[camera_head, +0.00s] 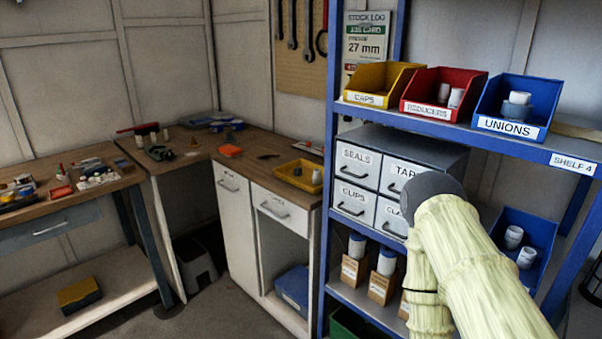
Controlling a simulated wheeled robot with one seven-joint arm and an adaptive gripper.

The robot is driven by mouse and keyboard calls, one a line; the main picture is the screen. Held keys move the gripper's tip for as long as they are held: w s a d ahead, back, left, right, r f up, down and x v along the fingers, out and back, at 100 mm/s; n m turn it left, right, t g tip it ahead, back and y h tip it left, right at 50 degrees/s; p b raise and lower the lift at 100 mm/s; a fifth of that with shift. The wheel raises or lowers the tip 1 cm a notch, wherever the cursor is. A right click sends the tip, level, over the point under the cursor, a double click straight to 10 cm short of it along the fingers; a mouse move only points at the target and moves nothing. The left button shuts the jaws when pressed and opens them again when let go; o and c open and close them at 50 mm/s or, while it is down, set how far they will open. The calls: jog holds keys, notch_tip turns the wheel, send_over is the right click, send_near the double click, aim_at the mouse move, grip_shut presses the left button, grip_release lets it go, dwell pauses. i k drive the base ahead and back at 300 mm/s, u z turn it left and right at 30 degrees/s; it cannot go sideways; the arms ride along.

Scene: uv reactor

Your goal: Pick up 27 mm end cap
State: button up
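No part that I can pick out for sure as the 27 mm end cap shows. A yellow bin (380,84) labelled CAPS stands at the left of the blue shelf unit's upper shelf; I see no cap over its rim. A yellow tray (283,177) on the wooden corner counter holds a few small parts, one of them white, too small to name. A card (366,42) reading 27 mm hangs behind the shelf unit. My pale-sleeved arm covers the shelf unit's lower middle; my gripper is not in view.
A red REDUCERS bin (440,93) and a blue UNIONS bin (513,106), both with white fittings, stand beside the CAPS bin. Grey drawers (357,162) sit below. The shelf's blue upright (330,160) stands between counter and bins. Floor (225,312) is clear in front.

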aim_at(297, 171)
jog(key=u, duration=0.5)
jog(key=k, duration=0.6)
jog(key=u, duration=1.1)
jog(key=i, duration=1.3)
jog(key=z, duration=0.35)
jog(key=i, duration=0.9)
jog(key=z, duration=0.9)
